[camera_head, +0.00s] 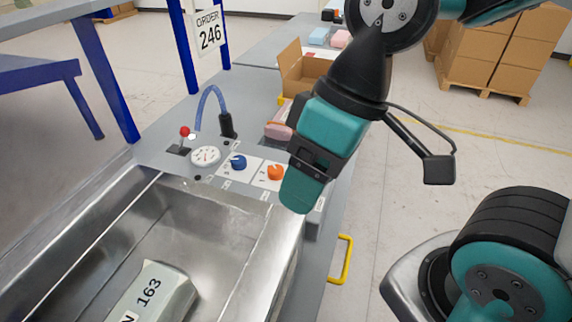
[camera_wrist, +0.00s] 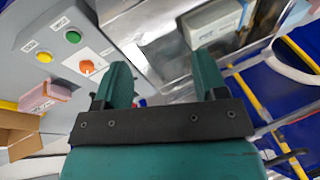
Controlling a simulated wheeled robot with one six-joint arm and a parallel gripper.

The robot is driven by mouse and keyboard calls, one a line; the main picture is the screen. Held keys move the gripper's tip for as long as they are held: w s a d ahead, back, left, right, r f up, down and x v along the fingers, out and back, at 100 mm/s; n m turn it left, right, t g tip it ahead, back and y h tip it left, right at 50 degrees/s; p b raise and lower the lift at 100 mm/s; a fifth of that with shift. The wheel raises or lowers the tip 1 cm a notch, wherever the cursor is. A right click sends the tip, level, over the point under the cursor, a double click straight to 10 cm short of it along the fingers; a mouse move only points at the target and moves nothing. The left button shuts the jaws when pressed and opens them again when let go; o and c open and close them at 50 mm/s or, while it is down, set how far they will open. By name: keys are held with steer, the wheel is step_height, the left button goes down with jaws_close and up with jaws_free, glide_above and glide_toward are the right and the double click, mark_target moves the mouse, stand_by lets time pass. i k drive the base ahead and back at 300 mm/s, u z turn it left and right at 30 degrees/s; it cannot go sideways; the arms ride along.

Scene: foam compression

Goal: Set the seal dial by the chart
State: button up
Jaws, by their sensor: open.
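The panel holds an orange knob (camera_head: 275,172) and, to its left, a blue knob (camera_head: 238,162), each on a white plate. Their labels are too small to read, so I cannot tell which is the seal dial. The orange knob also shows in the wrist view (camera_wrist: 86,68), left of the fingers. My gripper (camera_head: 297,203) hangs just right of the orange knob, apart from it, hiding the panel's right part. In the wrist view my gripper (camera_wrist: 160,65) is open, with nothing between its fingers. I make out no readable chart.
A white gauge (camera_head: 205,156) and a red-topped lever (camera_head: 184,132) are on the panel's left, near a blue hose (camera_head: 212,92). A steel chamber (camera_head: 215,225) holds a pale pack (camera_head: 150,294) marked 163. An "ORDER 246" sign (camera_head: 208,32) hangs behind. An open carton (camera_head: 300,70) stands beyond.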

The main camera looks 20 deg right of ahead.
mark_target(275, 172)
steer(key=u, duration=1.45)
steer(key=k, duration=1.4)
steer(key=z, duration=0.45)
steer(key=i, duration=0.5)
